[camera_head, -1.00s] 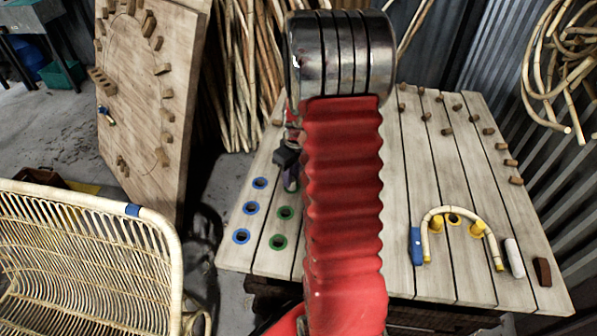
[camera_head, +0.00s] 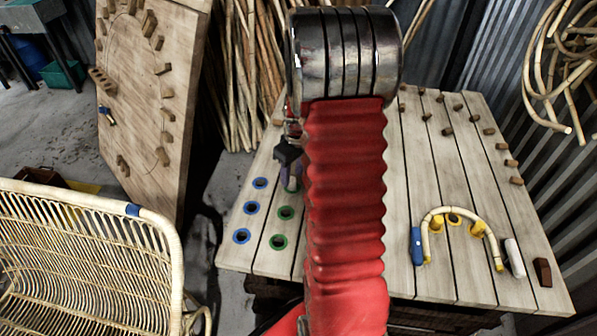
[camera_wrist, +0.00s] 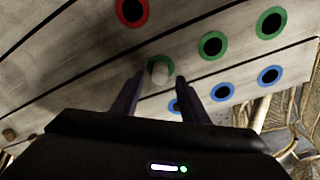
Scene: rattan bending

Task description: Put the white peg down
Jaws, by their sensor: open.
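The white peg (camera_wrist: 159,73) stands in a green-ringed hole (camera_wrist: 168,62) of the slatted wooden table, seen nearly end-on in the wrist view. My gripper (camera_wrist: 161,80) is open, with one dark finger on each side of the peg and gaps showing between. In the head view my gripper (camera_head: 290,170) is over the left part of the table, partly hidden by my red arm. A small pale bit of the peg (camera_head: 292,185) shows below it. How deep the peg sits is hard to tell.
Blue-ringed (camera_head: 241,236) and green-ringed (camera_head: 278,242) holes are nearby, and a red-ringed hole (camera_wrist: 131,10) shows in the wrist view.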

